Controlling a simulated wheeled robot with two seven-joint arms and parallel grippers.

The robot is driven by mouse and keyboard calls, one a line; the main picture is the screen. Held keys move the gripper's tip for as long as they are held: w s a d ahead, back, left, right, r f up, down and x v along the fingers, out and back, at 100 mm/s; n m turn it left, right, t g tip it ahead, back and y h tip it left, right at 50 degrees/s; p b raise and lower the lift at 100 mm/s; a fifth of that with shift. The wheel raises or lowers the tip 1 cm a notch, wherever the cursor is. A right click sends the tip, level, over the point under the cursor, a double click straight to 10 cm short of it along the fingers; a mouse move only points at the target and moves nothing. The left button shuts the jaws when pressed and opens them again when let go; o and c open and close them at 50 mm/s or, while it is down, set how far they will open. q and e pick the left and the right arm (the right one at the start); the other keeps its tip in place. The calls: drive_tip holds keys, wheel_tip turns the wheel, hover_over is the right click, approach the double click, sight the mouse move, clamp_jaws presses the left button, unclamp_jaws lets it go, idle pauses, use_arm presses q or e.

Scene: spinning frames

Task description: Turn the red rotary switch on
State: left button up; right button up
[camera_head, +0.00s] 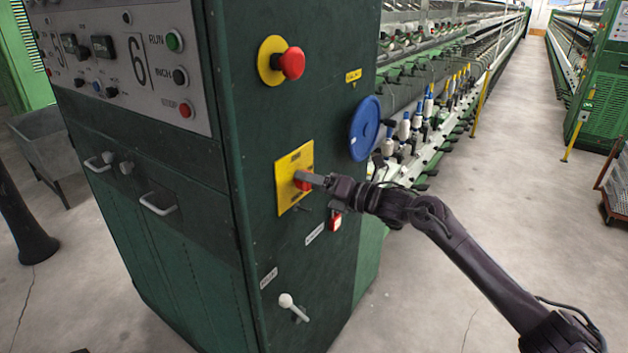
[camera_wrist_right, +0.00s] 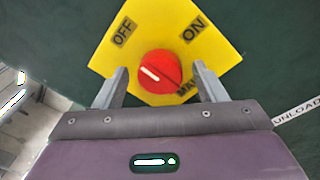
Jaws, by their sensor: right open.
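The red rotary switch (camera_head: 301,181) sits on a yellow plate (camera_head: 285,190) on the side of the green machine cabinet. In the right wrist view the red knob (camera_wrist_right: 158,70) shows a white pointer line slanting toward the upper left, on the side of the OFF label (camera_wrist_right: 123,31). The ON label (camera_wrist_right: 195,29) is at the upper right of the plate. My right gripper (camera_head: 306,179) is at the switch, and the wrist view shows its fingers (camera_wrist_right: 160,85) open, one on each side of the knob with gaps between. My left gripper is not in view.
A red emergency button (camera_head: 291,63) on a yellow base is above the switch. A blue disc (camera_head: 365,129) stands out to its right. A white-knobbed lever (camera_head: 293,306) is below. Several buttons fill the front panel. The aisle floor (camera_head: 510,150) at right is clear.

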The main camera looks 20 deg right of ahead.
drive_tip(key=c, duration=1)
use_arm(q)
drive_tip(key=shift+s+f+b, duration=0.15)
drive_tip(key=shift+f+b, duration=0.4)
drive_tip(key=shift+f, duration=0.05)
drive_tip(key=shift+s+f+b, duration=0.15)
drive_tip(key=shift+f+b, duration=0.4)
use_arm(e)
drive_tip(key=shift+s+a+f+m+t+h, duration=0.1)
drive_tip(key=shift+m+t, duration=0.2)
drive_tip(key=shift+m, duration=2.8)
drive_tip(key=shift+w+d+f+m+t+h, duration=0.1)
drive_tip(key=shift+m+t, duration=0.2)
drive_tip(key=shift+m, duration=2.8)
drive_tip(key=shift+s+a+f+m+t+h, duration=0.1)
drive_tip(key=shift+m+t, duration=0.2)
drive_tip(key=shift+m, duration=3.1)
drive_tip(key=o, duration=1)
